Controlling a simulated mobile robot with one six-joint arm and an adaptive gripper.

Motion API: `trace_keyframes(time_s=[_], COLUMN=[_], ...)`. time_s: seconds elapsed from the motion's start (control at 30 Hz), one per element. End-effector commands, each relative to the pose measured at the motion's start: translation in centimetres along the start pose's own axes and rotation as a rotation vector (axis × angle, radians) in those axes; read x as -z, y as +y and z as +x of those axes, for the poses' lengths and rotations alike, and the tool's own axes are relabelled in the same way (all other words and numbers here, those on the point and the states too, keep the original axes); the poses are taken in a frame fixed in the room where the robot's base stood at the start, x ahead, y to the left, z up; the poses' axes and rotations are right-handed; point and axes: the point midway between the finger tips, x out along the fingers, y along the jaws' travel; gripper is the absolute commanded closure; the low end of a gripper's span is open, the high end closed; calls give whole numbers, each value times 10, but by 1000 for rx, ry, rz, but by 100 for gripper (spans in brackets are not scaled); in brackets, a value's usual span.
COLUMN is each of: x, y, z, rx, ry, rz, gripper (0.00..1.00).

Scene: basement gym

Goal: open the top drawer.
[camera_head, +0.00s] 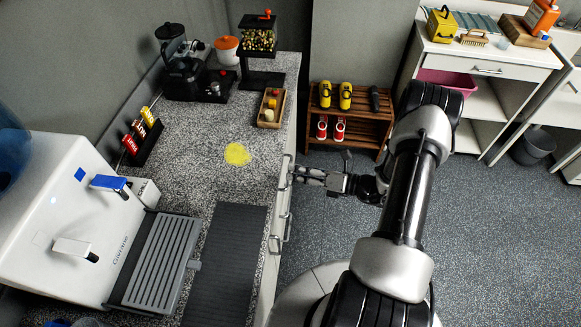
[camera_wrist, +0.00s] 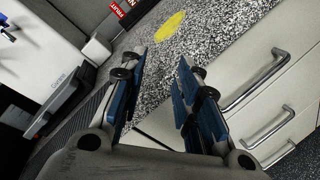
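The counter's pale drawer fronts carry metal bar handles. In the wrist view, the top drawer (camera_wrist: 235,72) lies just under the speckled worktop, with its top handle (camera_wrist: 258,80) right of my fingers. Other handles show below it, the nearest being a second handle (camera_wrist: 268,128). My gripper (camera_wrist: 162,75) is open, with two blue-padded fingers apart and nothing between them. In the head view my gripper (camera_head: 300,175) is beside the counter's right edge, close to the drawer fronts.
A wooden shoe rack (camera_head: 350,113) stands behind my gripper. Carpet floor (camera_head: 500,230) at right is clear.

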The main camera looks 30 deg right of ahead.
Motion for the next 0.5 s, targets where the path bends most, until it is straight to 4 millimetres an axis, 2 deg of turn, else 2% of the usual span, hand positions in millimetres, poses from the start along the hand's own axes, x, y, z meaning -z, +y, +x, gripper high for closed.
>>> trace_keyframes(time_s=[0.03,0.1,0.2,0.3,0.4,0.5], x=[12,26,50,71,85,91], y=[-22,-50,-82,-104,-116,-122], z=[-11,-24,-42,-55,-63,-64], rx=[36,83,138,176,199,210], ry=[-82,-193,-329,-431,-494,-521], rz=[112,245,400,511,577,604], gripper=[70,70,70,70,70,70])
